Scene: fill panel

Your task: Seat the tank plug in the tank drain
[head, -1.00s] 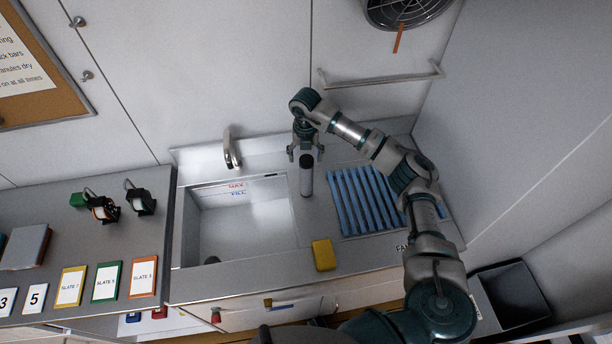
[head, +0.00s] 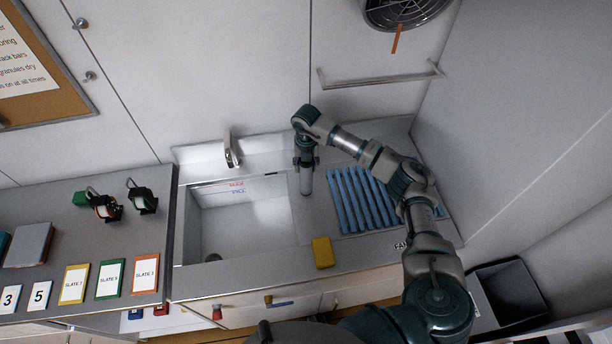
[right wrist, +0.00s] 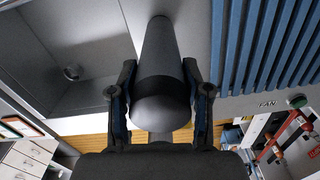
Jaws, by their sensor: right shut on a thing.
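The tank plug, as I take it, is a tall grey cylinder (head: 306,183) upright on the steel counter, between the tank and a blue ribbed rack. My right gripper (head: 305,165) is over its upper part, shut on it. In the right wrist view the fingers (right wrist: 160,85) press both sides of the cylinder (right wrist: 158,50); its near end is rounded. The tank is the steel basin (head: 245,232) to the left, with MAX and FILL marks. A small dark round fitting (head: 212,258) at its front left looks like the drain; its opening is unclear. My left gripper is out of view.
A tap (head: 231,150) stands behind the basin. A yellow block (head: 322,252) lies on the counter front, and the blue rack (head: 370,200) is to the right. Slates and clamp-like items lie on the left counter. A rail (head: 380,78) is on the wall behind.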

